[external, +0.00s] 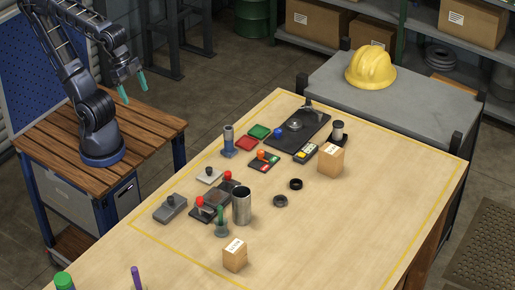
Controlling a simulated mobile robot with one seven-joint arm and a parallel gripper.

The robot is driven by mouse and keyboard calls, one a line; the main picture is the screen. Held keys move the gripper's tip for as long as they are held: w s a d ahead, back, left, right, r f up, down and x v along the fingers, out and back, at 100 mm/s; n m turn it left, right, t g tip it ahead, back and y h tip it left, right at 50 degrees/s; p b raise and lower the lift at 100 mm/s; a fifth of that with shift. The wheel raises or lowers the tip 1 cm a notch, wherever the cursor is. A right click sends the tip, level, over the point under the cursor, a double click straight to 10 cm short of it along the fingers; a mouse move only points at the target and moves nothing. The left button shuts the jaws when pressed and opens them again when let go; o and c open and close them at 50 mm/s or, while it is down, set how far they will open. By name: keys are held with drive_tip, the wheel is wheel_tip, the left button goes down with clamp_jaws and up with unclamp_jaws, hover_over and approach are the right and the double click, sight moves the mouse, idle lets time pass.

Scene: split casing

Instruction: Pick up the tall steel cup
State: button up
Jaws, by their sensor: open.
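The tall steel cup (242,207) stands upright on the wooden table in the external view. It is a plain grey metal cylinder with an open top. A small green-topped part (221,222) stands close to its left, and a dark block with a red knob (203,207) lies just beyond that. My gripper (133,90) has green fingertips and is open and empty. It hangs high at the upper left, well apart from the cup, above the side of the wooden stand that carries my arm.
A cardboard box (235,255) sits in front of the cup, and another box (331,159) stands farther back. Two black rings (296,184) (280,201) lie to the right. A blue cylinder (228,140) stands behind. The table's right front (340,235) is clear.

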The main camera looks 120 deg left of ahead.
drive_tip(key=w+d+m+h, duration=0.3)
drive_tip(key=w+m, duration=0.1)
drive_tip(key=w, duration=1.8)
drive_tip(key=m, duration=0.3)
approach(245, 214)
drive_tip(key=s+a+r, duration=0.2)
drive_tip(key=s+r, duration=0.2)
drive_tip(key=shift+t+h, duration=0.3)
drive_tip(key=shift+t, duration=0.1)
drive_tip(key=shift+w+x, duration=0.15)
drive_tip(key=shift+x, duration=2.55)
drive_tip(key=shift+w+x, duration=0.2)
drive_tip(key=shift+x, duration=2.5)
drive_tip(key=shift+s+a+r, duration=0.1)
drive_tip(key=shift+a, duration=0.1)
